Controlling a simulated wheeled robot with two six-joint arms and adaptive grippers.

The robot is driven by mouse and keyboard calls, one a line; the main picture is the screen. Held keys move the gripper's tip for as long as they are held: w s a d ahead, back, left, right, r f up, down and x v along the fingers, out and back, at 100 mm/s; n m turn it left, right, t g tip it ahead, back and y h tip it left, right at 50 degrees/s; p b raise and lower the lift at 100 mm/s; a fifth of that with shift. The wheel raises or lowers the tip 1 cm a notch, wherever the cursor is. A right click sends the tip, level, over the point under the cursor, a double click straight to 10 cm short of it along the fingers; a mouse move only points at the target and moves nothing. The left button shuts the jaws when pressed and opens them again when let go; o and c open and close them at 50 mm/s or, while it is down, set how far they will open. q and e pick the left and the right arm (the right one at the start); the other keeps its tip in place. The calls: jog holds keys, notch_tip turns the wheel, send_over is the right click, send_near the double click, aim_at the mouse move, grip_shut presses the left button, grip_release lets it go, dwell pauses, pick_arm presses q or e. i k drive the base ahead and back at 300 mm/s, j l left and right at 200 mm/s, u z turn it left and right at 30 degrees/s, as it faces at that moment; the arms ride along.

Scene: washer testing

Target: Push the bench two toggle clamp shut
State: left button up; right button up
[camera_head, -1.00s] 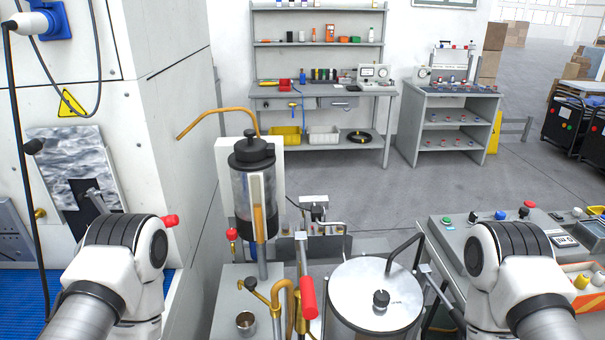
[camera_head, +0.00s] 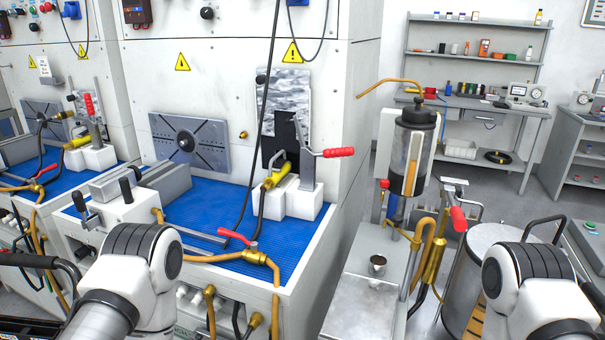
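Two toggle clamps with red handles show, and I cannot tell from any label which is bench two's. The nearer clamp (camera_head: 338,152) is on white blocks at the back right of the middle bench's blue mat (camera_head: 205,207); its red handle sticks out level to the right. My two arms show at the lower left and lower right, away from both clamps. Neither gripper shows.
A red-handled valve (camera_head: 238,238) and brass pipe stand at the middle bench's front edge. A black hose hangs before the clamp area. A stand with a clear cylinder (camera_head: 411,160) and a metal drum (camera_head: 480,260) stand to the right. Open floor lies behind the stand.

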aim_at(347, 151)
jog(key=i+l, duration=0.15)
jog(key=l, duration=0.25)
jog(key=i+l+u, duration=0.1)
jog(key=l, duration=0.3)
jog(key=i+l, duration=0.2)
jog(key=l, duration=0.2)
jog(key=i+l, duration=0.15)
jog(key=l, duration=0.3)
jog(key=j+u, duration=0.05)
